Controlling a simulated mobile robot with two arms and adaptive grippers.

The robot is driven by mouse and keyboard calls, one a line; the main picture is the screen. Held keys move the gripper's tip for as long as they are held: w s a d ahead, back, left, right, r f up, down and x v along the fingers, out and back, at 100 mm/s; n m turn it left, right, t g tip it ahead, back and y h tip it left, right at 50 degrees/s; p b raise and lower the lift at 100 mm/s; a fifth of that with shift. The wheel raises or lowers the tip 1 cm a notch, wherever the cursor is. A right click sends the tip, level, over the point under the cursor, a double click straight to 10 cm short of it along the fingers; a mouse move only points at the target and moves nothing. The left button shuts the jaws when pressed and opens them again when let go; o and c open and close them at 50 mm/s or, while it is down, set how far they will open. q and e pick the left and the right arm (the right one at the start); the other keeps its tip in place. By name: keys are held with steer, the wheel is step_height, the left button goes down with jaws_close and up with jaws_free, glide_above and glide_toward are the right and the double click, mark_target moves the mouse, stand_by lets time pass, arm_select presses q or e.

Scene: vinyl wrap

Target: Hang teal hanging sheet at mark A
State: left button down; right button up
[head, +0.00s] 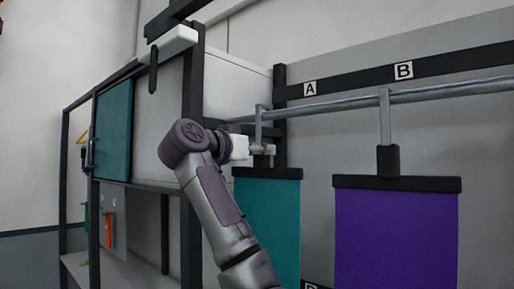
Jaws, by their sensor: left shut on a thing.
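The teal hanging sheet (270,215) hangs from a black top bar with a grey hook (259,122) that reaches up to the metal rail (345,103). The hook's top is at the rail, left of and below mark A (310,89); I cannot tell whether the rail bears it. My left gripper (266,150) is shut on the hanger's stem just above the black bar. My left arm hides part of the sheet's left side. My right gripper is out of view.
A purple sheet (397,225) hangs from the rail below mark B (403,70), right of the teal one. A dark-framed cabinet with a teal door (113,130) stands at the left. Orange (108,230) and green tools hang beneath it.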

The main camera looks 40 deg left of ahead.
arm_select(q)
steer(key=shift+f, duration=0.3)
steer(key=c, duration=0.7)
jaws_free()
steer(key=shift+s, duration=0.1)
steer(key=s, duration=1.2)
steer(key=shift+a, duration=0.45)
